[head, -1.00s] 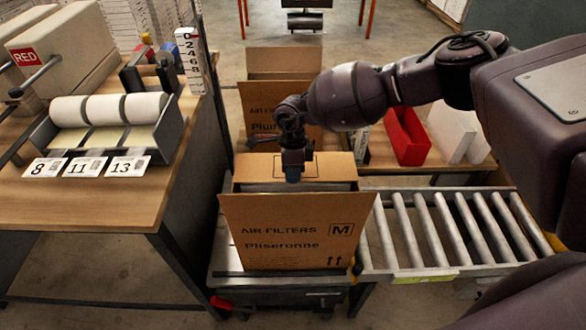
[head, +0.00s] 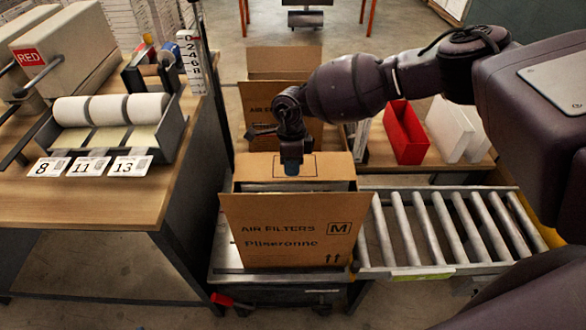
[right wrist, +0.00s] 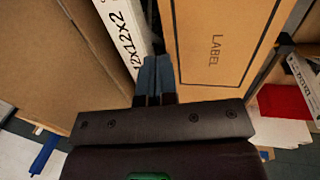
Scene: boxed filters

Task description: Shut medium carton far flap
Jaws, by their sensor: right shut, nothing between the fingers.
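The medium carton (head: 290,243) stands on the steel platform, its printed near flap hanging down over its front. Its far flap (head: 333,166) rises behind the opening and is open; its exact tilt is hard to judge. A grey-white strip of its contents shows inside the opening. My right gripper (head: 291,167) is shut and empty, pointing down in front of the far flap's label outline. In the right wrist view, the shut fingertips (right wrist: 153,68) are between a white box marked 12x12x2 (right wrist: 125,40) and the panel marked LABEL (right wrist: 222,45). Contact with the panel cannot be told. My left gripper is out of view.
Another open carton (head: 262,98) stands behind. A roller conveyor (head: 450,230) runs to the right. A red bin (head: 405,135) and white panels (head: 450,128) stand on a bench behind it. A workbench (head: 90,205) with label rolls is on the left.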

